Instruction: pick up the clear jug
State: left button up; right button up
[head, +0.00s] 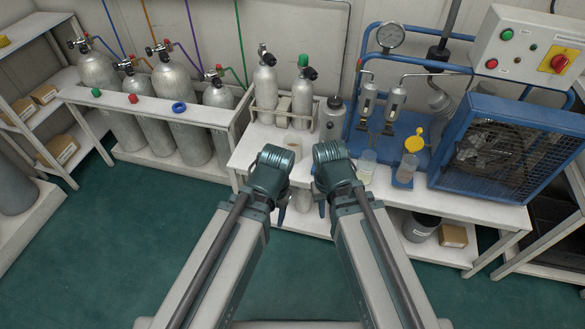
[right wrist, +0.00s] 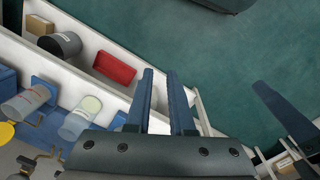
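Two clear containers stand at the bench front, right of my right gripper. One clear cup (head: 367,167) has pale yellowish contents; it also shows in the right wrist view (right wrist: 80,120). The other clear vessel (head: 405,170) stands beside a blue bracket, below a yellow disc; it also shows in the right wrist view (right wrist: 26,104). I cannot tell for sure which is the jug. My right gripper (head: 322,207) is open and empty, with a narrow gap between its fingers (right wrist: 160,74), apart from both. My left gripper (head: 282,214) is beside it; its finger opening is unclear.
The white bench (head: 255,150) holds cylinders, a grey bottle (head: 332,120) and a blue-framed compressor (head: 505,150). A dark bucket (head: 420,226), a cardboard box (head: 453,235) and a red box (right wrist: 114,68) are on the lower shelf. Green floor (head: 110,240) is clear at left.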

jog(key=w+d+f+t+y+b, duration=0.1)
jog(key=w+f+b, duration=0.2)
jog(key=f+b, duration=1.25)
jog(key=w+d+f+t+y+b, duration=0.1)
jog(key=w+f+y+b, duration=0.15)
jog(key=f+b, duration=1.25)
jog(key=w+a+r+n+t+y+b, duration=0.3)
jog(key=w+a+n+t+y+b, duration=0.15)
jog(key=w+a, duration=0.5)
jog(key=w+r+m+t, duration=0.1)
jog(key=w+r+t, duration=0.2)
jog(key=r+t, duration=0.2)
jog(key=w+r+m+t+p, duration=0.1)
jog(key=w+r+t, duration=0.3)
jog(key=r, duration=0.4)
jog(key=shift+a+t+y, duration=0.3)
jog(key=shift+a+t, duration=0.05)
jog(key=shift+a, duration=0.1)
